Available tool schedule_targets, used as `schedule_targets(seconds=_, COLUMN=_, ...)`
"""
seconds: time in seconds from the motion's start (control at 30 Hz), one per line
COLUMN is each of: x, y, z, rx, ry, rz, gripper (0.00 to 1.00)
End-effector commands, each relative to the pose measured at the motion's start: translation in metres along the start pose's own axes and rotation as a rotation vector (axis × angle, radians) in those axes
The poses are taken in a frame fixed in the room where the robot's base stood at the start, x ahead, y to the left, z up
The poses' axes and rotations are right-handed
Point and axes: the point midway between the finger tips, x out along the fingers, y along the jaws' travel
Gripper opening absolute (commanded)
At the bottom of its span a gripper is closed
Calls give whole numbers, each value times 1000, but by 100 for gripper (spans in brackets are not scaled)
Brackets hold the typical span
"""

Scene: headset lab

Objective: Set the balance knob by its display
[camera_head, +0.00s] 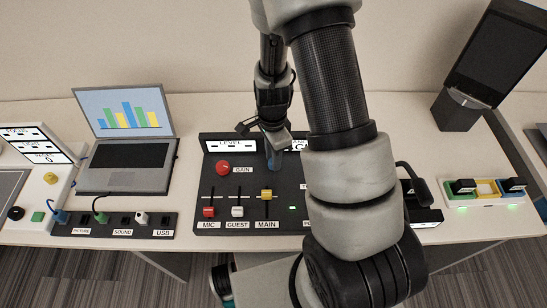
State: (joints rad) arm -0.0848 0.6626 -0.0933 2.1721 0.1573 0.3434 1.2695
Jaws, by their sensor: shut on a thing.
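The mixer panel (215,188) lies on the desk in the middle of the head view. My gripper points down and is shut on this knob, whose top is mostly covered by the fingers. The balance display (301,145) stands behind the knob and is largely hidden by my arm, so its reading cannot be made out. The level display (231,145) at the left shows dashes.
A red gain knob (222,168) and several sliders, such as the yellow main slider (266,194), are close by on the panel. A laptop (128,140) stands at the left. A dark monitor (497,55) stands at the right. My arm hides the panel's right part.

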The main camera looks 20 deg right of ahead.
Motion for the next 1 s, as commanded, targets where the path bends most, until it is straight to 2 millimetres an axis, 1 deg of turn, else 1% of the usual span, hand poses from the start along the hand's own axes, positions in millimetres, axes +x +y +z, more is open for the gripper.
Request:
schedule_targets(seconds=0.3, x=1, y=-1, z=0, rx=-302, ry=9, rz=-2, gripper=1)
schedule_targets(seconds=0.6, x=0, y=-1, z=1, rx=-548, ry=18, rz=-2, gripper=1)
schedule_targets(seconds=0.8, x=0, y=-1, z=1, rx=-662, ry=20, rz=-1, gripper=1)
schedule_targets(seconds=1.0, x=0, y=0, z=1, rx=-729, ry=23, rz=-1, gripper=1)
